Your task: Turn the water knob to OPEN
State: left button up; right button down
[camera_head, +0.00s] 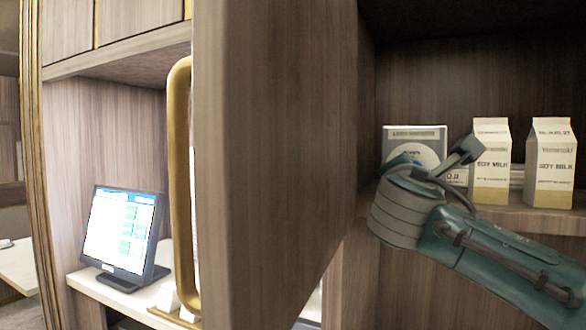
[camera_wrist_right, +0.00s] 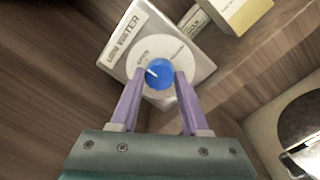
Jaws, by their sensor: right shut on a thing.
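The blue water knob (camera_wrist_right: 159,75) sits at the centre of a round white dial (camera_wrist_right: 150,50) on a light grey panel marked with the word WATER (camera_wrist_right: 124,38). A white pointer mark on the knob points toward the left side of the dial. Small labels on the dial are too blurred to read. My right gripper (camera_wrist_right: 160,82) has its two purple fingers on either side of the knob, shut on it. My left gripper is in neither view.
Soy milk cartons (camera_head: 491,163) (camera_head: 551,165) stand on the shelf (camera_head: 520,216) right of the panel, close to my right wrist. An open wooden door (camera_head: 275,150) with a brass handle (camera_head: 180,190) stands left of it. A monitor (camera_head: 122,232) stands on the left counter.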

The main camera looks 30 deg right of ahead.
jog(key=shift+c, duration=1.9)
grip_release()
jog(key=b+v, duration=0.5)
jog(key=v, duration=0.5)
jog(key=shift+b, duration=0.4)
